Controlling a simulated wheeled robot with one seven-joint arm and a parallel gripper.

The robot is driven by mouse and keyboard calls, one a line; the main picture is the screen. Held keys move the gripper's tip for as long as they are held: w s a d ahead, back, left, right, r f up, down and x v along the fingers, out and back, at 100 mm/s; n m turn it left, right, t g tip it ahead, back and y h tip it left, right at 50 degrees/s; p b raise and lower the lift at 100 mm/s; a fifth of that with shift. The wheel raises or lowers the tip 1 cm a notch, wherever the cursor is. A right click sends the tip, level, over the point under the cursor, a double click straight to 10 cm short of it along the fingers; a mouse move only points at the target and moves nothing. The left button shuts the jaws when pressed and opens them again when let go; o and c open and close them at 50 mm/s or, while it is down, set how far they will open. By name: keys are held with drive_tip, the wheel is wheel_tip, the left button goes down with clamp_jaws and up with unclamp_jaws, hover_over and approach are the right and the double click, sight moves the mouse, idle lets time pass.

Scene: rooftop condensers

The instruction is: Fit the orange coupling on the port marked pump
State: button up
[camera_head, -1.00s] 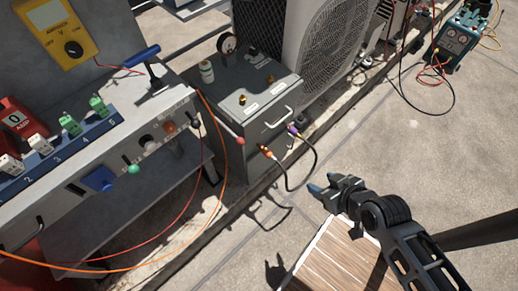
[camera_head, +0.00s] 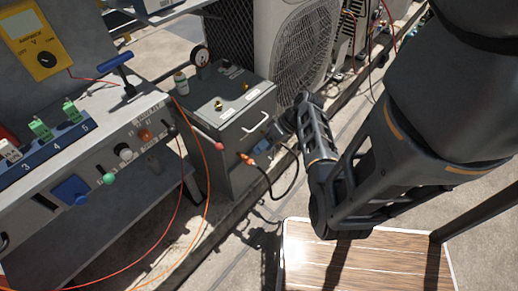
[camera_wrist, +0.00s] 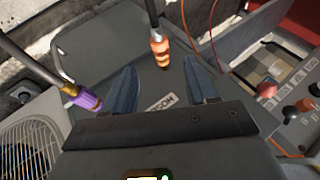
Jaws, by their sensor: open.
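The orange coupling (camera_head: 246,158) sits at the front face of the grey box (camera_head: 222,168), with a black hose hanging from it. In the wrist view the orange coupling (camera_wrist: 160,52) appears between the tips of my open gripper (camera_wrist: 160,72), with no finger closed on it. Two brass ports (camera_head: 218,104) (camera_head: 245,87) stand on the box top beside white labels, too small to read. A purple coupling (camera_wrist: 86,97) on a second hose shows left of my gripper.
A gauge (camera_head: 201,56) and a small pale bottle (camera_head: 181,83) are at the box's back left. A handle (camera_head: 255,126) sticks out of its front. A control bench (camera_head: 90,150) with orange and red cables stands left; a condenser fan (camera_head: 305,45) is behind.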

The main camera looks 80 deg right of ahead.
sight(250, 163)
drive_tip(key=b+x, duration=0.1)
drive_tip(key=x, duration=0.6)
drive_tip(key=shift+f, duration=0.15)
clamp_jaws()
idle(0.8)
